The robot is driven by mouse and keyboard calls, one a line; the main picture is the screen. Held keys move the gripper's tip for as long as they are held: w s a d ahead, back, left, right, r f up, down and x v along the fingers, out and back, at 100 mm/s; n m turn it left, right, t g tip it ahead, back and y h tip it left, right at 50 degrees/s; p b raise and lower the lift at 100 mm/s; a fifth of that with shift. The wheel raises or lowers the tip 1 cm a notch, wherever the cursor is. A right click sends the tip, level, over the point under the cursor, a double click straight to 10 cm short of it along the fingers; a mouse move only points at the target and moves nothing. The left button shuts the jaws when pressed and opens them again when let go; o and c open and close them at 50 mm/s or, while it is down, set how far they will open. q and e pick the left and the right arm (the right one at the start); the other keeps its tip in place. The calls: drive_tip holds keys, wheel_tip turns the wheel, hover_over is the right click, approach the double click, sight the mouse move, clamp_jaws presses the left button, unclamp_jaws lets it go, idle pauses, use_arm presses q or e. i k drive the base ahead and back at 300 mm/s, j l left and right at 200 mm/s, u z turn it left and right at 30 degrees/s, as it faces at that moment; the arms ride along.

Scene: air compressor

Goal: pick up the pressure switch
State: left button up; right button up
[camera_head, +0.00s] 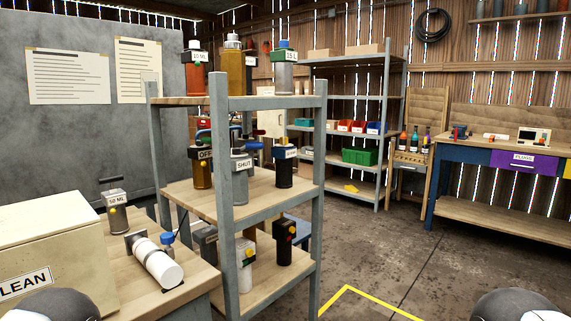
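I cannot tell for certain which item is the pressure switch. A black box-shaped device (285,242) with small red and yellow marks stands upright on the lower tier of the grey rack. A dark boxy device (205,241) stands on the same tier at the left, partly hidden by the rack post. A white cylinder (244,277) with a yellow mark stands at its front.
The grey rack (268,104) has several labelled canisters on its upper tiers. At left, a workbench (192,266) holds a beige box (50,240), a lying white cylinder (162,265) and a canister (117,212). Concrete floor (400,255) is open at right, before a long workbench (500,212).

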sight(284, 155)
drive_tip(key=i+l+u, duration=0.4)
drive_tip(key=l, duration=0.35)
drive_tip(key=i+l+u, duration=0.2)
drive_tip(key=i+l, duration=0.15)
drive_tip(key=l, duration=0.1)
